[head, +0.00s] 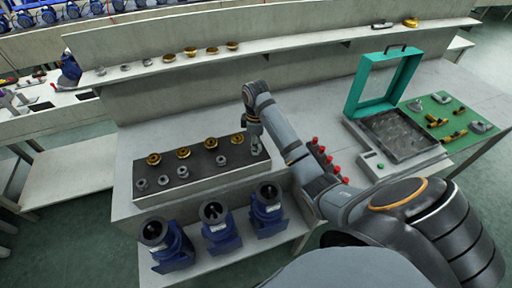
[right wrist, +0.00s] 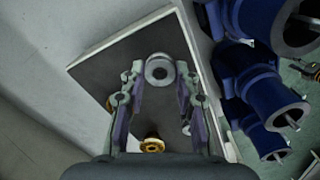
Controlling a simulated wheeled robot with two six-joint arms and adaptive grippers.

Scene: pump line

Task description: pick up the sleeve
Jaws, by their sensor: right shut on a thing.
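My right gripper (head: 255,146) points down over the right end of the dark-topped block (head: 200,172). In the right wrist view its two fingertips (right wrist: 159,72) are closed on either side of a grey ring-shaped sleeve (right wrist: 159,68). The fingers partly hide the sleeve in the head view, and I cannot tell whether it is clear of the surface. Several other grey sleeves (head: 163,180) stand in the front row of the block. Several brass rings (head: 183,153) stand in the row behind. My left gripper is not in view.
Blue pump housings (head: 215,216) stand on a lower shelf in front of the block. Red-capped parts (head: 315,141) are just right of my forearm. A shelf (head: 280,48) runs behind.

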